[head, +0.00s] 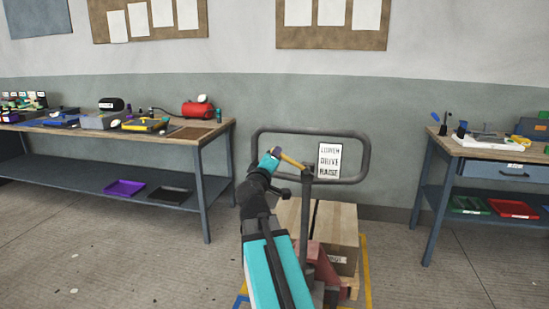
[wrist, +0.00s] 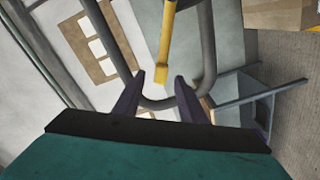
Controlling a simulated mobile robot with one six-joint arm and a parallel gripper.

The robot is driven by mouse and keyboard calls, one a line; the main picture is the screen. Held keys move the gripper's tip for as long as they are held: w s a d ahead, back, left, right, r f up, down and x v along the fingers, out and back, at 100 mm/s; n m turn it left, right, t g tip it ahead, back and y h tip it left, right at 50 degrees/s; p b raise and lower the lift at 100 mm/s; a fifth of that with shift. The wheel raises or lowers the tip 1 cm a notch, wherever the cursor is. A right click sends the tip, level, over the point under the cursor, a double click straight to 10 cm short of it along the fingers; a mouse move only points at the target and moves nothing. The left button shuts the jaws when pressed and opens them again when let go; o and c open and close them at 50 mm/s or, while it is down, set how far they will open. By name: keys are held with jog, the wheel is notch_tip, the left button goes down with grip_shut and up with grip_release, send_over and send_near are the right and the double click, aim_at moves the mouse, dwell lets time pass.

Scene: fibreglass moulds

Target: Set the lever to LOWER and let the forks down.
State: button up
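The yellow lever (head: 292,160) is at the top of the pallet truck's steering column, inside the grey loop handle (head: 310,131). A white placard (head: 330,161) beside it reads LOWER, DRIVE, RAISE from top to bottom. My gripper (head: 274,154) is at the lever's left end. In the wrist view, its two dark fingers (wrist: 159,77) are open, and the end of the yellow lever (wrist: 165,45) shows between their tips, with gaps on both sides. I cannot tell whether it touches. The forks are hidden under the load and behind my arm.
A workbench (head: 205,141) with tools stands at left, and another bench (head: 470,152) at right.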

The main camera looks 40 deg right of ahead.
jog(key=b+v, duration=1)
jog(key=b, duration=0.3)
dwell(0.9)
jog(key=shift+s+a, duration=0.1)
jog(key=shift+a, duration=0.05)
jog(key=shift+r, duration=0.1)
dwell(0.4)
